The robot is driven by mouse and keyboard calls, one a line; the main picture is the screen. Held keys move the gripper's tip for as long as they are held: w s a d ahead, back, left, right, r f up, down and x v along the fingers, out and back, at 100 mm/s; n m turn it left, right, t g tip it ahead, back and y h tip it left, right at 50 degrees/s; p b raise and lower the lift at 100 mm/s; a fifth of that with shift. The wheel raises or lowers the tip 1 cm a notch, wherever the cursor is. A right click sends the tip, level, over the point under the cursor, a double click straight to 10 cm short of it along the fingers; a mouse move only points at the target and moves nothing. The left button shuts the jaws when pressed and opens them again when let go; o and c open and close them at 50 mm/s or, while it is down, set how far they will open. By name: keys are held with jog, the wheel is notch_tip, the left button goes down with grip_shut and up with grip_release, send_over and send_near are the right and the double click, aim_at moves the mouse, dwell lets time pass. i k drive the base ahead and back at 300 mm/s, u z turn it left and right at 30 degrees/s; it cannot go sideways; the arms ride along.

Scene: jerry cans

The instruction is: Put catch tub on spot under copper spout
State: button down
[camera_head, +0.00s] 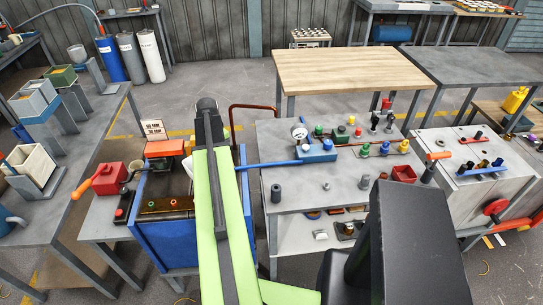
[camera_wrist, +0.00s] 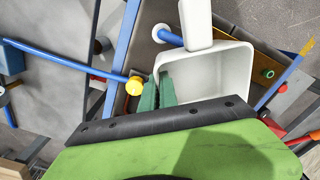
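A white square tub (camera_wrist: 228,75) with a white handle fills the middle of the wrist view. My gripper (camera_wrist: 158,92) has green fingers close together at the tub's left wall, one seemingly inside and one outside. It looks shut on that wall. In the head view my green arm hides the gripper and most of the tub; a pale bit (camera_head: 188,165) left of the arm may be the tub. A copper-coloured bent pipe (camera_head: 255,107) rises behind the blue cabinet, just right of the arm. The spot under it is hidden.
A blue cabinet (camera_head: 165,240) stands below my arm. A grey bench (camera_head: 310,190) with knobs and a blue rod (camera_head: 265,164) is to the right. Another white tub (camera_head: 32,160) sits on the left bench.

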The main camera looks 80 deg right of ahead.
aim_at(270, 158)
jog(key=u, duration=0.1)
jog(key=k, duration=1.25)
jog(key=z, duration=0.65)
jog(key=i, duration=1)
jog(key=u, duration=0.05)
